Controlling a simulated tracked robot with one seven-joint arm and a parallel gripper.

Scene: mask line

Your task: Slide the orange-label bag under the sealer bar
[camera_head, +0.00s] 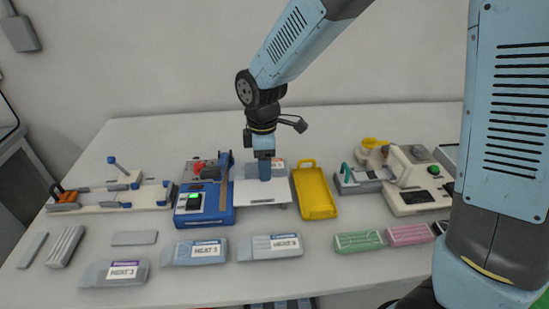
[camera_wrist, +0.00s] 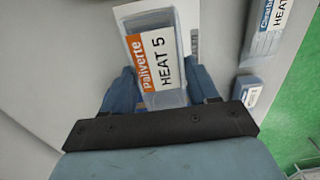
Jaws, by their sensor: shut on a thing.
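The orange-label bag, marked "Paliverte HEAT 5" (camera_wrist: 160,60), is a clear grey pouch held between the two blue fingers of my gripper (camera_wrist: 160,92) in the wrist view. In the head view my gripper (camera_head: 265,172) points down over the white plate (camera_head: 262,198), and part of the bag (camera_head: 278,164) shows behind it. The blue sealer (camera_head: 204,205) stands just left of the plate, with a green-lit display. Its bar (camera_head: 225,165) looks raised on the right side of the sealer. The bag is right of the bar. Its underside is hidden, so contact with the plate cannot be told.
Several other bags lie along the front, including a purple-label HEAT 3 bag (camera_head: 115,273) and blue-label bags (camera_head: 195,252). A yellow tray (camera_head: 315,192) stands close right of my gripper. A cream machine (camera_head: 412,185) is farther right. A fixture (camera_head: 110,193) stands left.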

